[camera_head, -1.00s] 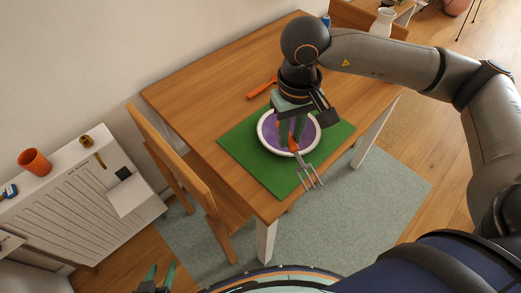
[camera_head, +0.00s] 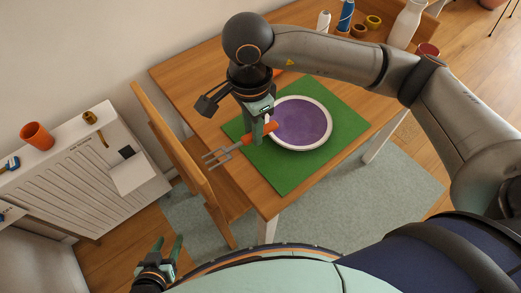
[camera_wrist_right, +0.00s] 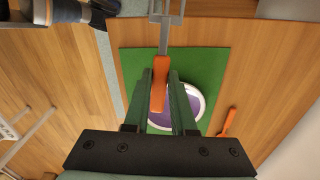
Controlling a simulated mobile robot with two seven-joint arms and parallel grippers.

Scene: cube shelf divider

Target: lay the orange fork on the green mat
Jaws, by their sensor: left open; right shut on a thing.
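The orange fork (camera_head: 246,141) has an orange handle and grey metal tines. My right gripper (camera_head: 257,133) is shut on its handle, which also shows between the fingers in the right wrist view (camera_wrist_right: 160,85). In the head view the tines point to the lower left, past the mat's left edge. The green mat (camera_head: 291,179) lies on the table, with a white-rimmed purple plate (camera_head: 303,122) on it. The gripper is at the plate's left side, over the mat's left part; its exact height is unclear. My left gripper (camera_head: 171,251) is open and empty, low at the left, away from the table.
A wooden chair (camera_head: 184,146) stands against the table's left side, close to the tines. Another orange-handled utensil (camera_wrist_right: 229,121) lies on the table beyond the mat. Bottles, a white vase (camera_head: 407,24) and cups stand at the back right. The mat's front part is bare.

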